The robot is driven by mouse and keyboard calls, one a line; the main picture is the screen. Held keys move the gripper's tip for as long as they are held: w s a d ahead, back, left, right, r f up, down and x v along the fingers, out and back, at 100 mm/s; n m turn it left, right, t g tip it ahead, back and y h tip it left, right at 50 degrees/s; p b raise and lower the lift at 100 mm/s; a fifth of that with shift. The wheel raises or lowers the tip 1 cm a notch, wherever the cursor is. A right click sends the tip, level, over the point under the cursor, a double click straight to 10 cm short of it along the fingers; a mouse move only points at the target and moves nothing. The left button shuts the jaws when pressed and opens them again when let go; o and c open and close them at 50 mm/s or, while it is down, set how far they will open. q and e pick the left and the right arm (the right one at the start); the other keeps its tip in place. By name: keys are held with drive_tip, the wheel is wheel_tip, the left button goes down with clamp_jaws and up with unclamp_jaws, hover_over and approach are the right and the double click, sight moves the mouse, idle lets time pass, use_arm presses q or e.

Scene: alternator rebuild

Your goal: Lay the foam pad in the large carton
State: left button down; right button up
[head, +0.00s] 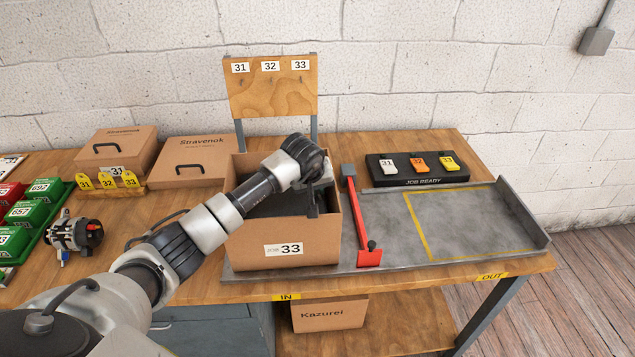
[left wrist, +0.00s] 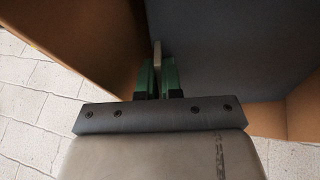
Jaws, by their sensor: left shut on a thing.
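The large carton (head: 290,245), labelled JOB 33, stands open on the left of the grey metal tray. The dark grey foam pad (head: 275,205) shows inside it, below the rim, partly hidden by my arm. My left gripper (head: 312,208) points down into the carton near its right side. In the left wrist view the green-edged fingers (left wrist: 157,80) are shut on a thin pale strip at the dark pad (left wrist: 235,50); it looks like a tab of the pad. I cannot tell whether the pad lies flat on the carton's floor. My right gripper is out of view.
The yellow-marked area beyond is clear. A JOB READY block (head: 418,181) sits behind. Closed cartons (head: 195,160), yellow tags, green bins and an alternator (head: 75,233) are to the left.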

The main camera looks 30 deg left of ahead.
use_arm(q)
drive_tip(key=shift+d+f+b, duration=0.15)
drive_tip(key=shift+d+b, duration=0.05)
drive_tip(key=shift+b, duration=0.2)
drive_tip(key=c, duration=1.3)
unclamp_jaws()
